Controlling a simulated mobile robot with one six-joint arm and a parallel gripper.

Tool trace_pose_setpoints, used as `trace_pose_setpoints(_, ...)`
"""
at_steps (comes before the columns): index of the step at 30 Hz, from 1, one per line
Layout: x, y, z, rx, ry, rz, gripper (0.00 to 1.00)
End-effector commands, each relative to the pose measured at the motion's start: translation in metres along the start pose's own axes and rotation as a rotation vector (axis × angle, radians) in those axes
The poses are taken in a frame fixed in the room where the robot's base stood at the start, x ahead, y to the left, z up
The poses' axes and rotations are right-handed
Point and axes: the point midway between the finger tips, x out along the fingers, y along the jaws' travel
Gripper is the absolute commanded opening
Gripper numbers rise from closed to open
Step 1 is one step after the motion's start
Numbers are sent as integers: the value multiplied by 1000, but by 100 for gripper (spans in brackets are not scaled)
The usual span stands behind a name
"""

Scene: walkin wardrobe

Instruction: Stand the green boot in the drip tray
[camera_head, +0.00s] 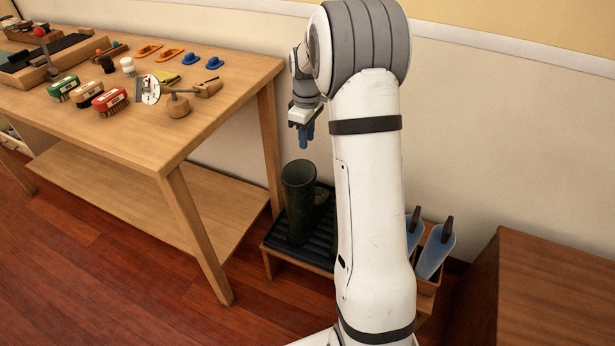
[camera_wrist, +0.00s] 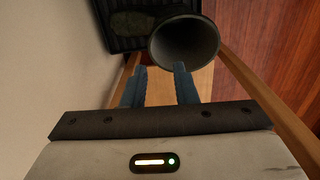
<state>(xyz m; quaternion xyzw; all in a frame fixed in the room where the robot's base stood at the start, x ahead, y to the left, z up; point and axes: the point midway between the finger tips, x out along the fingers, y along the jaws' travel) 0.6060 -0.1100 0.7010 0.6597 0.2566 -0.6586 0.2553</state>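The dark green boot (camera_head: 297,205) stands upright on the black ribbed drip tray (camera_head: 325,246), its round opening facing up. In the wrist view the boot's opening (camera_wrist: 186,42) is just beyond the fingertips, and part of the tray (camera_wrist: 112,36) shows behind it. A dark rounded shape beside the shaft could be the boot's foot or another boot; I cannot tell which. My gripper (camera_head: 307,138) is above the boot, pointing down, apart from it. In the wrist view its two blue fingers (camera_wrist: 160,70) are parted with nothing between them. My arm hides the tray's right part.
A wooden table (camera_head: 225,98) with brushes and small tools stands left of the tray, its leg close by. A wooden box (camera_head: 428,288) holding blue boot-shaped pieces (camera_head: 436,250) stands right of the tray. A brown cabinet (camera_head: 550,285) is at right. The wall is close behind.

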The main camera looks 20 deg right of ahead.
Motion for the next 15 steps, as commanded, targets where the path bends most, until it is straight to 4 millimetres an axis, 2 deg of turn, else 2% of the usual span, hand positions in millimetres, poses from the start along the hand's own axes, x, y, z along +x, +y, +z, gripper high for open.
trace_pose_setpoints(6, -38, -63, 20, 150, 17, 20, 26)
trace_pose_setpoints(15, -67, -157, 66, 390, 47, 37, 26)
